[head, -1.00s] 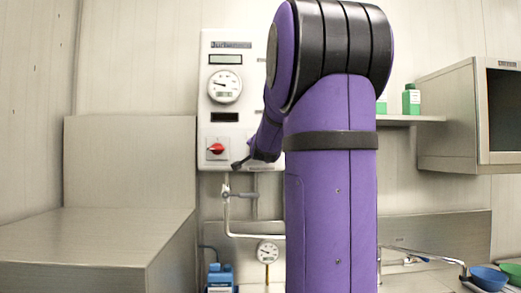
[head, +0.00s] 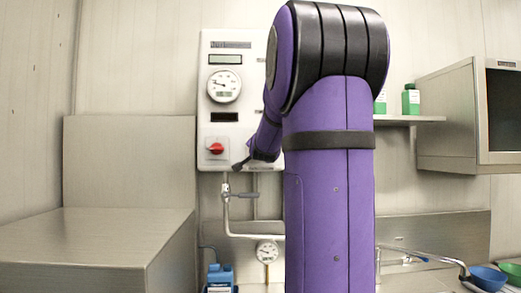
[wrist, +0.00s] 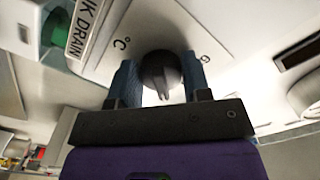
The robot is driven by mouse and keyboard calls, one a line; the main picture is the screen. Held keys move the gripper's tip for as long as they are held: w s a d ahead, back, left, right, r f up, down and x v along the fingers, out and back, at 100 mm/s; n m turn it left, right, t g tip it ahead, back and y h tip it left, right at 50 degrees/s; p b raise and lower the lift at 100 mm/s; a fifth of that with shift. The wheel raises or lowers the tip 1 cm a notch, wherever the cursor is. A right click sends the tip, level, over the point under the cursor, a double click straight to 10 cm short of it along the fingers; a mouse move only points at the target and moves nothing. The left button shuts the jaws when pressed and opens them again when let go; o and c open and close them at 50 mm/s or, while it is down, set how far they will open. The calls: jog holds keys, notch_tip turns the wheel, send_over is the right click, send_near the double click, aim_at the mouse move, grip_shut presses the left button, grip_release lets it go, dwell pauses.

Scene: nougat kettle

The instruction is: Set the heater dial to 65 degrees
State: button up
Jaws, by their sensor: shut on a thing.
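The heater dial is a dark round knob (wrist: 161,72) on a white panel face (wrist: 215,30) in the wrist view. A "°C" mark stands at its left and part of a number at its right. My gripper (wrist: 160,78) is shut on the knob, with one blue-grey finger on each side of it. The dial's pointer and full scale are not clear, so the set value cannot be read. In the head view my purple arm hides the gripper and the dial.
In the head view a white control panel (head: 248,130) on the wall carries a round gauge (head: 224,86) and a red knob (head: 216,148). Pipes run below it. A steel box (head: 100,235) stands at left, a monitor (head: 470,115) at right. The wrist view shows a "DRAIN" label (wrist: 85,30).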

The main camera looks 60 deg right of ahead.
jog(key=n, duration=0.3)
jog(key=shift+n, duration=0.3)
jog(key=shift+s+d+n, duration=0.15)
jog(key=shift+n, duration=2.05)
jog(key=shift+f, duration=0.1)
jog(key=o, duration=0.9)
jog(key=v, duration=1.1)
